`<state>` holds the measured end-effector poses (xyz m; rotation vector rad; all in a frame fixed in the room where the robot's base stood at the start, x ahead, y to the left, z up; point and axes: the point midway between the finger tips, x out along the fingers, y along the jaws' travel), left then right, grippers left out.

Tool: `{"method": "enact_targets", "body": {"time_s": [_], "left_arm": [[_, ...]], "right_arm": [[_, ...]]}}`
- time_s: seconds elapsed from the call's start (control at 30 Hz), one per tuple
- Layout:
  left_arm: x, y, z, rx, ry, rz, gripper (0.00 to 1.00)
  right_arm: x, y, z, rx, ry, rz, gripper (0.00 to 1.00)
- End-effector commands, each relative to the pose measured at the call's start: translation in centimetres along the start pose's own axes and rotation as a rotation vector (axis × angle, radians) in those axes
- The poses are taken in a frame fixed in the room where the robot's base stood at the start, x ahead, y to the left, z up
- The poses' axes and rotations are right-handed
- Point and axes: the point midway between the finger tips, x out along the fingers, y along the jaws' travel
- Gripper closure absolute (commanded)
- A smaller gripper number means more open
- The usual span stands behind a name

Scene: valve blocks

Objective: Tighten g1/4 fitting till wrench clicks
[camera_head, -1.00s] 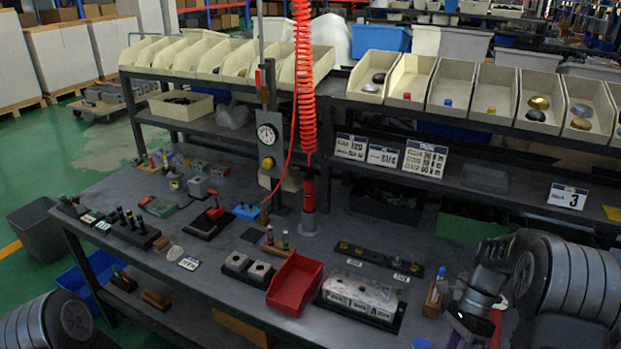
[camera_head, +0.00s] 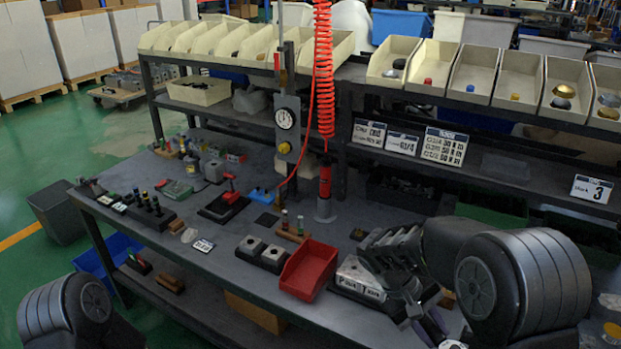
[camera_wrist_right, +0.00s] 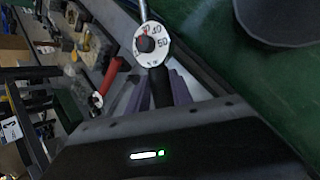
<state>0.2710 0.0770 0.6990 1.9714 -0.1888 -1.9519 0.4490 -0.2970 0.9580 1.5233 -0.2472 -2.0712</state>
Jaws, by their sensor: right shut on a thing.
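My right gripper (camera_wrist_right: 160,88) is shut on the dark handle of a wrench (camera_wrist_right: 163,96), between its purplish fingers. The wrench has a white dial (camera_wrist_right: 152,45) with figures 40 and 50 and a red mark; its thin metal shaft runs up out of the right wrist view. In the head view, my right gripper (camera_head: 428,322) is low at the bench's front edge, and the wrench is hard to make out. A pale valve block (camera_head: 360,280) lies on the bench, partly behind my right arm. I cannot make out the fitting. My left gripper is out of view.
A post with a gauge (camera_head: 286,118) and a coiled red hose (camera_head: 323,70) rises behind.

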Motion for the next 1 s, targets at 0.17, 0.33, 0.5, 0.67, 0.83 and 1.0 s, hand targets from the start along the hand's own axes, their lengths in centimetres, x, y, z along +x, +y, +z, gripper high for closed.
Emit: {"method": "enact_targets", "body": {"time_s": [0.17, 0.33, 0.5, 0.67, 0.83, 1.0], "left_arm": [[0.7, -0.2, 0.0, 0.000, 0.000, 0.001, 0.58], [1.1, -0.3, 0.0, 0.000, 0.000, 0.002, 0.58], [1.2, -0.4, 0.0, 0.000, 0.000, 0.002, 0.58], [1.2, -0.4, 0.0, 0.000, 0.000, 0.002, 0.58], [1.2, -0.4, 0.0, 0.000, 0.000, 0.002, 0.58], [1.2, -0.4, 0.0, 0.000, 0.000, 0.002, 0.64]], "right_arm": [[-3.1, -2.8, -3.3, -0.154, 0.086, 0.067, 1.00], [-4.8, -5.9, -4.4, -0.231, 0.127, 0.097, 1.00], [-5.8, -7.2, -4.8, -0.262, 0.145, 0.110, 1.00], [-5.9, -7.2, -4.8, -0.263, 0.145, 0.109, 1.00], [-5.9, -7.1, -4.8, -0.262, 0.145, 0.109, 1.00], [-5.9, -7.2, -4.7, -0.262, 0.145, 0.108, 1.00]]}}
